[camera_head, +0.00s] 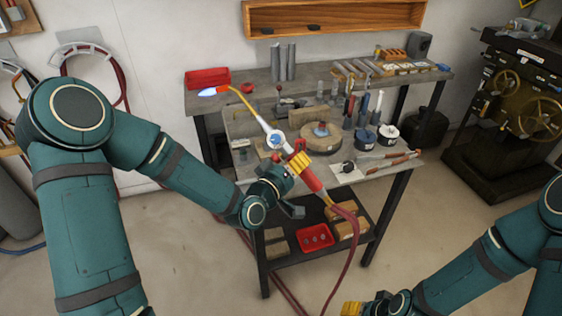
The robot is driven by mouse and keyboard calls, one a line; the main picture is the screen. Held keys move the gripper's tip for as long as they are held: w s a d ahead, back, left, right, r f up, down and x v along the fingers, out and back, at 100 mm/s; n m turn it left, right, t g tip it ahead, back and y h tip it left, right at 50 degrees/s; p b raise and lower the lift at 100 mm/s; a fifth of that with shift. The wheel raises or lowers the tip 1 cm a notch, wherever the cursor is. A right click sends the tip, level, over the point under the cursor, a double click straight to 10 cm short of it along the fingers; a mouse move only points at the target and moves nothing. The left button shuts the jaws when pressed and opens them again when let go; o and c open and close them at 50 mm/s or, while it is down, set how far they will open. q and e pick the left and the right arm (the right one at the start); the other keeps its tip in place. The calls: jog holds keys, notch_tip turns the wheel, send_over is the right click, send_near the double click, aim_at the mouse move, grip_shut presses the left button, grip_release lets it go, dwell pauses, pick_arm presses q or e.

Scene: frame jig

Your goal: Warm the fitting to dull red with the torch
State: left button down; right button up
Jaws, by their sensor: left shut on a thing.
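My left gripper (298,163) is shut on the torch (258,117) at its red and yellow handle.
The bench (235,128) carries cups of tools (366,140) and a white pad with a tool (350,168). A red box (208,77) stands on the rear bench, behind the flame in the picture. Red hoses (350,250) trail from the torch. A machine (520,110) stands at right.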

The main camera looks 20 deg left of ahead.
pick_arm(q)
jog(key=w+d+f+g+h+b, duration=0.1)
jog(key=w+d+h+b, duration=0.1)
jog(key=d+h+b, duration=0.6)
jog(key=w+d+f+g+h+b, duration=0.1)
jog(key=w+d+f+h+b, duration=0.15)
jog(key=d, duration=0.95)
jog(key=w+a+f+h, duration=0.1)
jog(key=w+f, duration=0.6)
jog(key=shift+w+a+f+t, duration=0.25)
jog(key=shift+w+f+t, duration=0.05)
jog(key=shift+w, duration=0.05)
jog(key=shift+a, duration=0.15)
jog(key=shift+r, duration=0.1)
dwell(3.4)
jog(key=shift+s+d+r+p, duration=0.2)
jog(key=shift+s+r+p, duration=0.4)
jog(key=shift+s+r, duration=0.25)
jog(key=shift+s+d+r+p, duration=0.15)
jog(key=shift+s+r+p, duration=0.5)
jog(key=shift+r, duration=0.25)
